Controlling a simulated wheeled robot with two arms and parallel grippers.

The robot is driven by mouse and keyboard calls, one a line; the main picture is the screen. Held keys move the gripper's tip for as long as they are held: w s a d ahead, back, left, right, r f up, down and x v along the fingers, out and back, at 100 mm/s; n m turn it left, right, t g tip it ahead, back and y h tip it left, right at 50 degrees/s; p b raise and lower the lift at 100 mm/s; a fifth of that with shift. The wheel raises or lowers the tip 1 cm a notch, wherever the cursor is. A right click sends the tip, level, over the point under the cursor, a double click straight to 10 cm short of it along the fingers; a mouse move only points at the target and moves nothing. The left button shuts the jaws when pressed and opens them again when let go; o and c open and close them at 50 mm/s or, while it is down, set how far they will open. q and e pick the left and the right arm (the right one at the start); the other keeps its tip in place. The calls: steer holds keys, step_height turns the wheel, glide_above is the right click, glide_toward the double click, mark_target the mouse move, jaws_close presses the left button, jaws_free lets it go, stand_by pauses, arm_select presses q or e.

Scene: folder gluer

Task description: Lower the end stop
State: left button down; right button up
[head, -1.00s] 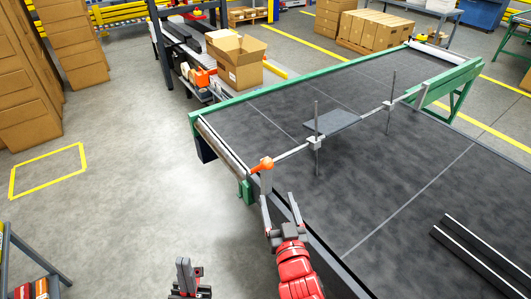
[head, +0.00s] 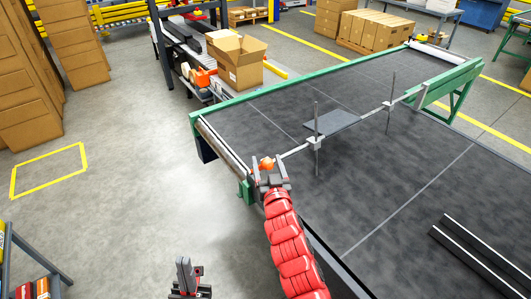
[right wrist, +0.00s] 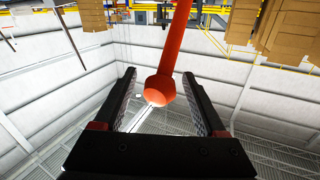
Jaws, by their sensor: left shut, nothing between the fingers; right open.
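A crossbar (head: 293,152) with two upright rods spans the dark conveyor belt, and a flat grey plate (head: 338,122) sits beside it, low over the belt. An orange handle (head: 267,163) is at the bar's near end. In the right wrist view the handle (right wrist: 165,84) is a red-orange rod with a rounded knob. My right gripper (head: 267,170) is open at the handle, with a finger on either side of the knob and a visible gap on each side. My left gripper (head: 184,270) is shut and empty, low over the floor at the bottom, away from the conveyor.
The conveyor's green side rail (head: 300,82) runs along its far side. Dark strips (head: 485,255) lie on the belt at right. An open carton (head: 235,62) stands on a bench behind. Open floor (head: 120,190) lies to the left.

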steer(key=shift+w+a+r, duration=0.1)
steer(key=shift+w+r, duration=0.1)
steer(key=shift+w, duration=0.4)
steer(key=shift+w+a+f+p, duration=0.15)
steer(key=shift+w+p, duration=0.15)
steer(key=shift+w, duration=0.3)
jaws_close()
stand_by(0.6)
